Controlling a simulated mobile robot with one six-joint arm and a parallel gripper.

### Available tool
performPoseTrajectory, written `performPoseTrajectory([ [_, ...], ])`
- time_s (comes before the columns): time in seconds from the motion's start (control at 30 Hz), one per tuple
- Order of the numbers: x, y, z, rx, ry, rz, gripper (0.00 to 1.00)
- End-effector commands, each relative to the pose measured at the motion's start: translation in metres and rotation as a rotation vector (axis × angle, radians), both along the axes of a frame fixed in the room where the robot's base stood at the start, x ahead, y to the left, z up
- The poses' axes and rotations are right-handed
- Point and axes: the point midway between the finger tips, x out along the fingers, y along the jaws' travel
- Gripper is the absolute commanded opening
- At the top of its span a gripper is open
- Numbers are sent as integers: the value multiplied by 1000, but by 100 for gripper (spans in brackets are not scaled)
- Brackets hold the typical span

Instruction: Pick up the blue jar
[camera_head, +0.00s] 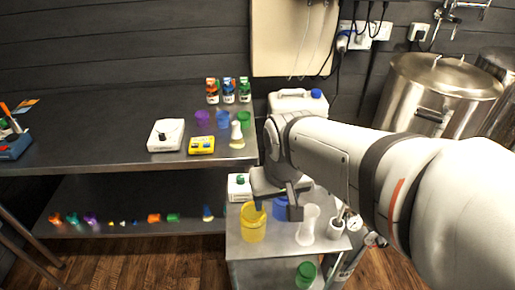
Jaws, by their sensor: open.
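The blue jar (280,207) stands on the top of a small metal trolley (270,252). It is partly hidden behind my gripper's fingers. My gripper (277,212) points down over the trolley, open, with a finger to each side of the visible blue part in the picture. Nothing shows held in it. Whether the fingers are around the jar or only in front of it, I cannot tell. A yellow jar (253,224) stands just left of the blue jar, close to my left finger.
A clear cylinder (307,226) and a white gauge-topped item (338,226) stand to the right. A white device (239,187) is behind. A green jar (305,274) sits on the lower shelf. The bench (95,135) holds purple, blue and green cups, bottles and instruments.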

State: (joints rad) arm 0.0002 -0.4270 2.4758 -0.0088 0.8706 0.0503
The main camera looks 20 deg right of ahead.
Motion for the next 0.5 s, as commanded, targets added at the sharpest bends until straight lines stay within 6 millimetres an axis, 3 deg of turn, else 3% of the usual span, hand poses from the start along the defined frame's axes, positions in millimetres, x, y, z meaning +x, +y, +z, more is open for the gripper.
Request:
performPoseTrajectory([
  [0.27, 62, -21, -18, 20, 85, -155, 81],
  [0.4, 90, -37, -40, 30, 125, -241, 93],
  [0.5, 108, -48, -58, 37, 152, -302, 93],
])
